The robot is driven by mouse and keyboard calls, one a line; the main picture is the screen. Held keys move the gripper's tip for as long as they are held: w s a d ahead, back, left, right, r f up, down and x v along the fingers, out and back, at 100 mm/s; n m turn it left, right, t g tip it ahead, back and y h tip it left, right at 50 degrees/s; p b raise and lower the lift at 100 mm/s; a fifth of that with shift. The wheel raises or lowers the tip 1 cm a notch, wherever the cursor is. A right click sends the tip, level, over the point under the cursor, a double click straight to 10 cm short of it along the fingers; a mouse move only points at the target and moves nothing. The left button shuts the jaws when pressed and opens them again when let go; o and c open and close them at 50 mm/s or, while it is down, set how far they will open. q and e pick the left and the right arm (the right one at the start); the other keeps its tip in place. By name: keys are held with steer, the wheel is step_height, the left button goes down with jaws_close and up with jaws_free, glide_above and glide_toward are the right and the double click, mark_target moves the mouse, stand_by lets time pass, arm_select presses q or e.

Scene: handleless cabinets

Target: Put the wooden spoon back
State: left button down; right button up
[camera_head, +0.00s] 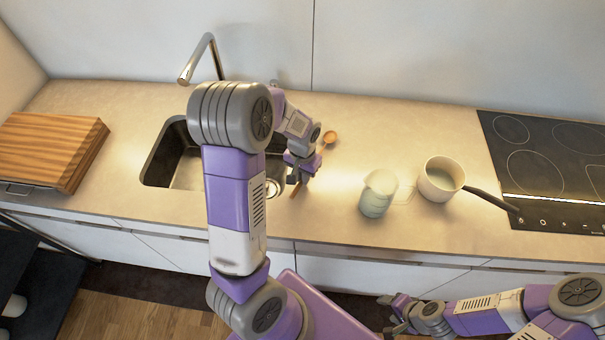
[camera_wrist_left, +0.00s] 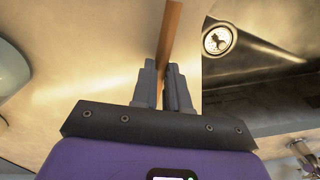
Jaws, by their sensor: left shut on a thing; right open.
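The wooden spoon (camera_head: 329,137) is at the right edge of the sink in the head view. Its round bowl points to the back right, and its handle end shows below my left gripper (camera_head: 299,172). In the left wrist view the brown handle (camera_wrist_left: 172,40) runs up from between the fingers of my left gripper (camera_wrist_left: 168,82), which is shut on it. I cannot tell whether the spoon touches the counter. My right gripper (camera_head: 398,311) is open and empty, low in front of the counter.
The sink (camera_head: 165,160) lies left of the spoon, with a faucet (camera_head: 198,58) behind it. A pale jar (camera_head: 375,200) and a white saucepan (camera_head: 437,187) stand to the right, before the black cooktop (camera_head: 540,150). A wooden board (camera_head: 45,145) is at far left.

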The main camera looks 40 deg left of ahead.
arm_select(q)
steer(key=shift+f+b, duration=0.45)
steer(key=shift+f, duration=0.2)
stand_by(0.3)
steer(key=c, duration=1.1)
jaws_free()
steer(key=shift+o, duration=0.2)
steer(key=shift+r+p, duration=0.65)
steer(key=shift+r, duration=3.15)
